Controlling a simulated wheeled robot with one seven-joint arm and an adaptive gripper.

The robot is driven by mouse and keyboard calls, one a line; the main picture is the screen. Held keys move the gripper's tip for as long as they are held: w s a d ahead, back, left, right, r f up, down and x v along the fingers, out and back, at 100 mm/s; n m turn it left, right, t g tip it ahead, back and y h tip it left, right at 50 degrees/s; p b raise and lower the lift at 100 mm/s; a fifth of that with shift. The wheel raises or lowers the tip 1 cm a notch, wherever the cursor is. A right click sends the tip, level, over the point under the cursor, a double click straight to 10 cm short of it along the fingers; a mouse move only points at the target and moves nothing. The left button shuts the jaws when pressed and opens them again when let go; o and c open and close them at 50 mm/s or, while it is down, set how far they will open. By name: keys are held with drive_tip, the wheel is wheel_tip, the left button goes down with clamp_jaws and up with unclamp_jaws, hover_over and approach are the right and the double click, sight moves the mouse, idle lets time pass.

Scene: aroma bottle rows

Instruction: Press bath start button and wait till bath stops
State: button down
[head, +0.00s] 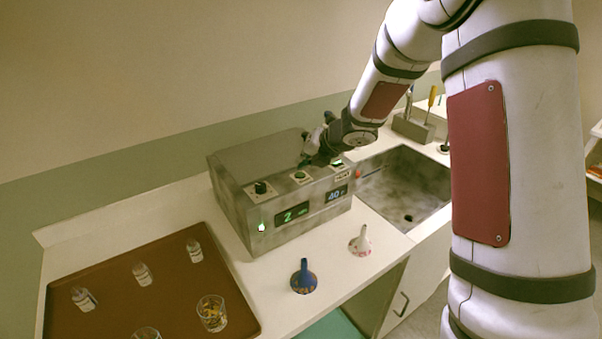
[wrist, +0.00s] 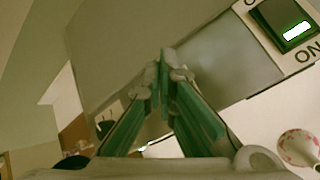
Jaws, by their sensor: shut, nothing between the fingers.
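The bath (head: 285,190) is a grey metal box on the white counter. Its front has two lit displays, the left one (head: 292,215) reading about 2 and the right one (head: 337,194) about 40. On its sloped panel are a black knob (head: 261,188), a round green button (head: 300,176) and a switch (head: 338,166). In the wrist view the switch (wrist: 290,25) glows green beside the word ON. My gripper (head: 304,164) is shut and empty, just over or behind the green button; contact cannot be told. Its green fingers (wrist: 163,75) meet in the wrist view, where the button is hidden.
A brown tray (head: 140,285) with small bottles and glasses lies at left. A blue funnel-like item (head: 304,275) and a white one (head: 360,240) stand in front of the bath. A sink (head: 405,185) is at right. A small green light (head: 262,227) glows on the bath's front.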

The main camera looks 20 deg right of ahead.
sight(303, 172)
drive_tip(key=shift+r, duration=0.15)
wheel_tip(303, 172, up, 3)
drive_tip(key=p, duration=0.2)
drive_tip(key=shift+s+f+p, duration=0.15)
drive_tip(key=shift+f+p, duration=0.05)
drive_tip(key=shift+p, duration=0.15)
drive_tip(key=shift+r+p, duration=0.65)
drive_tip(key=shift+r, duration=0.55)
drive_tip(key=shift+r, duration=0.1)
drive_tip(key=s+d+r+m+t+h+b, duration=0.1)
drive_tip(key=s+d+r+m+h, duration=0.1)
drive_tip(key=r+m, duration=0.35)
drive_tip(key=s+d+r+m+t+h, duration=0.1)
drive_tip(key=s+d+r+m+h, duration=0.2)
drive_tip(key=r, duration=0.4)
drive_tip(key=s+d+r+m+h+b, duration=0.1)
drive_tip(key=s+d+r+m+h, duration=0.1)
drive_tip(key=s+r+m, duration=0.5)
drive_tip(key=s+a+f+m+g+y, duration=0.1)
drive_tip(key=s+a+f+m, duration=0.1)
drive_tip(key=s+m, duration=0.3)
drive_tip(key=s+a+f+m+g+y+b, duration=0.1)
drive_tip(key=s+m, duration=0.5)
drive_tip(key=s, duration=0.7)
drive_tip(key=s+a+f+m+g+y, duration=0.1)
drive_tip(key=s+a+f+m, duration=0.3)
drive_tip(key=s, duration=0.4)
drive_tip(key=shift+s+a+f+m+g+b, duration=0.25)
drive_tip(key=shift+s+a+m+g+b, duration=0.15)
drive_tip(key=shift+m+g, duration=0.4)
